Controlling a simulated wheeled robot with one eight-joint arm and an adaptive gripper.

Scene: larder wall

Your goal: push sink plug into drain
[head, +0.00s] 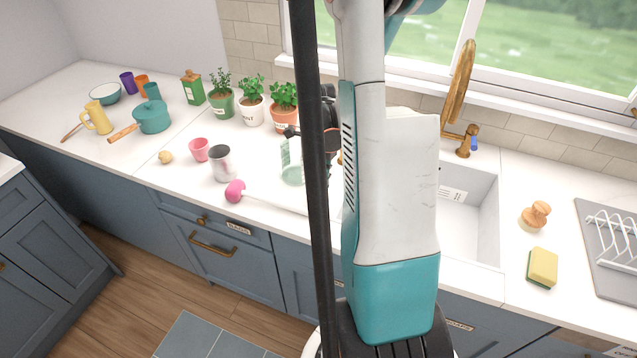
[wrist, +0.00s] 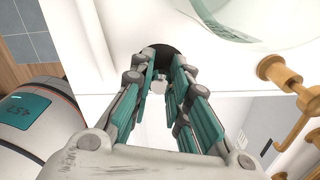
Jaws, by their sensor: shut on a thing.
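In the wrist view my gripper (wrist: 161,70) has its fingers closed in on a dark round thing (wrist: 163,49), which looks like the sink plug. The fingers cover much of it. The white sink (wrist: 232,112) opens at the lower right of that view, beside the gripper. In the head view the sink (head: 478,212) is right of my arm, and its left part is hidden behind the arm. My gripper is mostly hidden there by a dark pole and my arm. I cannot see the drain in either view.
A brass tap (head: 465,138) stands behind the sink. A clear green glass vessel (head: 291,165) is close to my gripper. A grey cup (head: 221,163), a pink-headed tool (head: 236,190) and potted herbs (head: 251,102) stand left. A sponge (head: 542,267) and brush (head: 537,214) lie right.

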